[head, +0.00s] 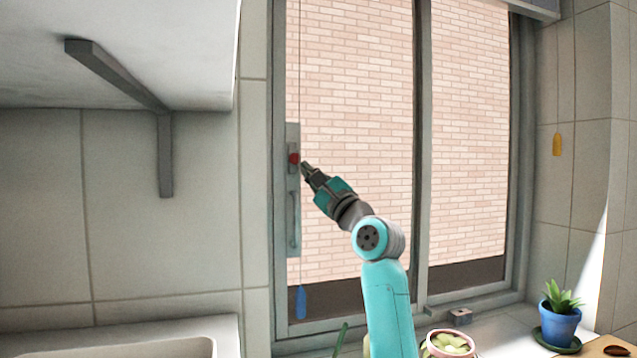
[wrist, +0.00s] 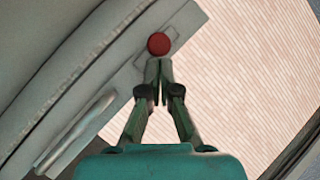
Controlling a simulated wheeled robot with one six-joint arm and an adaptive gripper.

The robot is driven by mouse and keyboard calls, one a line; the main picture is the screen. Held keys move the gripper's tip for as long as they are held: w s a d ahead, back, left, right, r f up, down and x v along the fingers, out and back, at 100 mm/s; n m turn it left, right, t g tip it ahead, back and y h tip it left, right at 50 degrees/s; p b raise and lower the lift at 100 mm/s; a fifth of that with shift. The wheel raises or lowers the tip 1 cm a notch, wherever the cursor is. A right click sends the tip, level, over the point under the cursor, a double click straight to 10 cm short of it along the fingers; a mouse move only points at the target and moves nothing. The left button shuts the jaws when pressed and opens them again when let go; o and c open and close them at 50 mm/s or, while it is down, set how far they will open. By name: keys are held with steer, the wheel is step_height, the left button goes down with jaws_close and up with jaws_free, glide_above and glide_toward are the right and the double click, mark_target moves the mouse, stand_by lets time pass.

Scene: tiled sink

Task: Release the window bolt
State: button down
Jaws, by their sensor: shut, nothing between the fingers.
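The window bolt has a red round knob (head: 294,158) on a grey plate (head: 292,135) fixed to the left frame of the window. In the wrist view the red knob (wrist: 159,44) sits just beyond my fingertips, on the plate near its upper end. My gripper (head: 305,165) is shut and empty, its tips pointing at the knob from the right. In the wrist view my gripper (wrist: 159,64) has its fingertips together directly below the knob. I cannot tell whether the tips touch it.
A blue cord pull (head: 300,302) hangs below the handle and a yellow one (head: 557,145) at the right wall. A blue potted plant (head: 559,325) and a pink-rimmed pot (head: 450,345) stand on the sill. A shelf bracket (head: 166,150) juts out at upper left.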

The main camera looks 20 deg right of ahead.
steer(key=shift+a+r, duration=0.1)
steer(key=shift+r, duration=0.05)
step_height(320, 180, up, 4)
stand_by(0.6)
